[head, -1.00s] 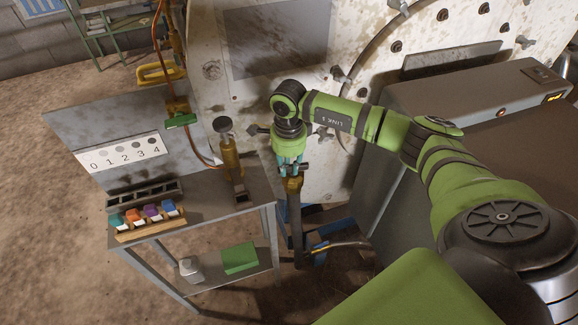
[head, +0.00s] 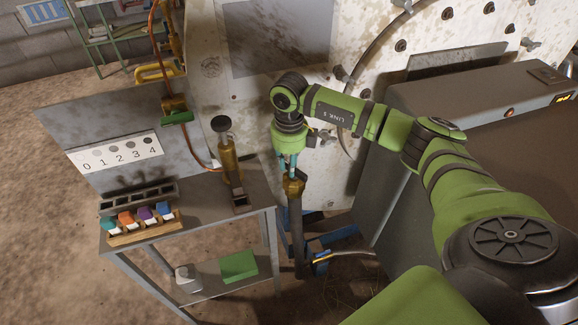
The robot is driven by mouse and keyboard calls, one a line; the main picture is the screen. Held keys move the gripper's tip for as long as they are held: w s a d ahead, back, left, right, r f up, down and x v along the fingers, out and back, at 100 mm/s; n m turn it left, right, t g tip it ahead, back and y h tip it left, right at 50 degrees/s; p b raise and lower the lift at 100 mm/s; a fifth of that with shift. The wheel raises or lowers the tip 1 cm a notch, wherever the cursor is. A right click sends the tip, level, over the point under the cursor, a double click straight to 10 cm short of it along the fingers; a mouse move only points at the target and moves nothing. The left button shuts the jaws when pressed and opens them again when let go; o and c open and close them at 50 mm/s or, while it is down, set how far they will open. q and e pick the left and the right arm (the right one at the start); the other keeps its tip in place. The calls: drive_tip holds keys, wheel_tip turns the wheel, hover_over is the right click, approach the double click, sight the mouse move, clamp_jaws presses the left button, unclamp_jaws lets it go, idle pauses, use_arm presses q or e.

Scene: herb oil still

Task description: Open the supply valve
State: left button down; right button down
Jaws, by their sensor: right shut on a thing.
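The supply valve (head: 293,187) appears to be the brass fitting on top of an upright dark pipe (head: 296,230), right of the small table. My right gripper (head: 290,170) points down just above the brass body. Its teal fingers are shut on the valve's handle, which they mostly hide, so its exact angle cannot be read. My left gripper is not in view.
A grey table (head: 200,208) holds a brass pump-like device (head: 231,165) and a wooden rack (head: 142,232) of coloured pieces. A green-handled fitting (head: 176,117) hangs on a copper line. A grey cabinet (head: 440,95) stands close to my right arm.

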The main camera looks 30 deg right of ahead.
drive_tip(key=m, duration=0.5)
drive_tip(key=shift+w+d+m+b, duration=0.1)
drive_tip(key=shift+d+m+b, duration=0.2)
drive_tip(key=shift+d+m, duration=0.1)
idle(0.4)
drive_tip(key=c, duration=1.1)
unclamp_jaws()
wheel_tip(320, 180, up, 12)
